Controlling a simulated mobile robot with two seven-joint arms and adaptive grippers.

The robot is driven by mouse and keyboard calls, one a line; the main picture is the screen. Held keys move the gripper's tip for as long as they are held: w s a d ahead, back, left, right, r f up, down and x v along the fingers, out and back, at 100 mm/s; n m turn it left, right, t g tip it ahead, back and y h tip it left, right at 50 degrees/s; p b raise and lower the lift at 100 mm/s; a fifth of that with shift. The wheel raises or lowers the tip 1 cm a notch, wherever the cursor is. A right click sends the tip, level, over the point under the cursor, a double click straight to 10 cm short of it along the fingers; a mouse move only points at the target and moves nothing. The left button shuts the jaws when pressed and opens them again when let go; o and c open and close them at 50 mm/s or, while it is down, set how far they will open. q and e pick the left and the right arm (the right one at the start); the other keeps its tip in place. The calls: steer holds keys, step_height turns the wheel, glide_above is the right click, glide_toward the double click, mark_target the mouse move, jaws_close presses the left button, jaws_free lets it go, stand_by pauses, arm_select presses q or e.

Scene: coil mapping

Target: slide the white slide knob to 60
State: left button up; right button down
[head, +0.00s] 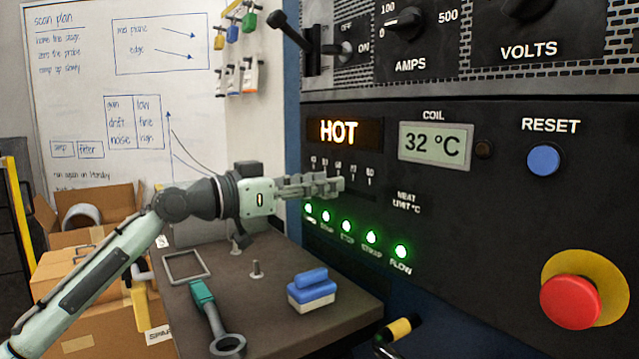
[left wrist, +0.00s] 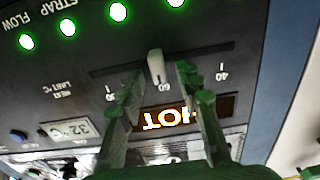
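The white slide knob (left wrist: 156,66) shows in the left wrist view, which looks upside down at the panel. It stands in a dark horizontal slot, in line with the 60 mark (left wrist: 163,87) as far as I can tell. The 40 mark lies to its right there and the 80 mark to its left. My left gripper (left wrist: 160,72) is open, one finger on each side of the knob, with a gap visible on both sides. In the head view, the left gripper (head: 332,184) reaches the panel below the scale and hides the knob. My right gripper is not in view.
The black panel carries a HOT display (head: 338,132), a coil readout of 32 °C (head: 436,146), green lamps (head: 347,226), a blue reset button (head: 543,160) and a red stop button (head: 570,301). A shelf (head: 260,325) below holds a blue-and-white block (head: 312,290) and a wrench-like tool (head: 215,315).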

arm_select(q)
steer(key=v, duration=1.2)
